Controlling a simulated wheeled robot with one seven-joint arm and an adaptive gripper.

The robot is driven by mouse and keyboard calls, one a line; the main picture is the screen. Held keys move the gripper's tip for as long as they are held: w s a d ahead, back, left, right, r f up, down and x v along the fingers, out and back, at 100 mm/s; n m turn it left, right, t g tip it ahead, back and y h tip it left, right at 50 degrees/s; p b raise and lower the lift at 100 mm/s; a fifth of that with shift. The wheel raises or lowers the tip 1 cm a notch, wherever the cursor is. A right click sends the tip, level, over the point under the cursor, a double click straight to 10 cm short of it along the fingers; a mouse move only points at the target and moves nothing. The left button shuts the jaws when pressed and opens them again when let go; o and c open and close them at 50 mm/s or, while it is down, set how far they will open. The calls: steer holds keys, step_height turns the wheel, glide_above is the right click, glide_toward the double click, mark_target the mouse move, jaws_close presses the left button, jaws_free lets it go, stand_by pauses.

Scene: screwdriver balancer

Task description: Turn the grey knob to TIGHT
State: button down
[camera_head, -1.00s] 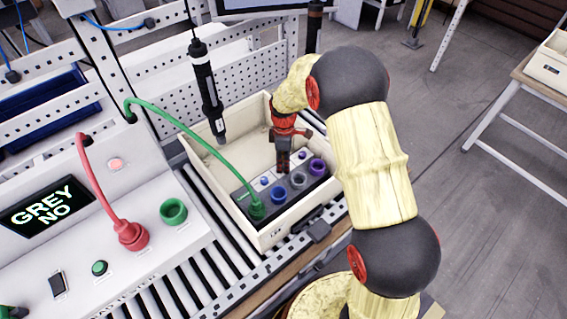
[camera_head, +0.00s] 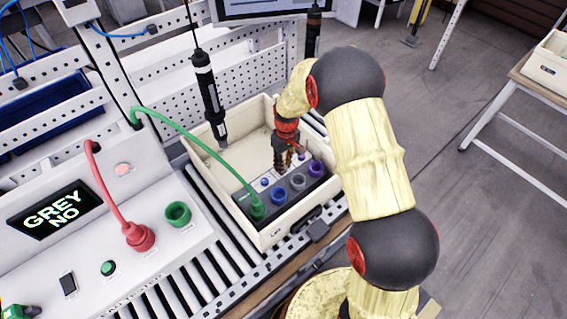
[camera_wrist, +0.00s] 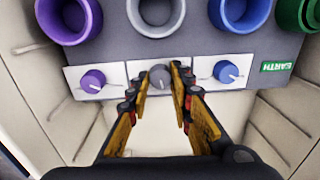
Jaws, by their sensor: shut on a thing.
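The grey knob (camera_wrist: 160,77) sits between the purple knob (camera_wrist: 93,81) and the blue knob (camera_wrist: 226,71) on the panel in the crate. My gripper (camera_wrist: 161,80) is shut on the grey knob, with a finger on each side of it in the wrist view. In the head view my gripper (camera_head: 284,163) reaches down into the cream crate (camera_head: 262,237) over the panel. The grey knob is hidden behind the fingers there. The TIGHT mark is not readable in either view. The display (camera_head: 50,212) on the white console reads "GREY NO".
Purple (camera_head: 316,168), grey (camera_head: 298,181) and blue (camera_head: 279,191) sockets line the panel beside the knobs. A green plug (camera_head: 257,211) with its cable stands in the crate. A black screwdriver (camera_head: 210,95) hangs over the crate's left side. Crate walls surround my gripper.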

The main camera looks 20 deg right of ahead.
mark_target(286, 168)
steer(key=m+p, duration=0.2)
steer(key=m, duration=0.5)
steer(key=shift+d+r, duration=0.1)
steer(key=m+p, duration=0.1)
steer(key=m, duration=0.6)
steer(key=shift+t, duration=0.3)
steer(key=shift+m, duration=0.3)
steer(key=c, duration=1.6)
jaws_free()
steer(key=shift+s, duration=0.1)
steer(key=r, duration=1.1)
steer(key=shift+s+d+r, duration=0.2)
steer(key=shift+s+r, duration=0.05)
steer(key=shift+r, duration=0.15)
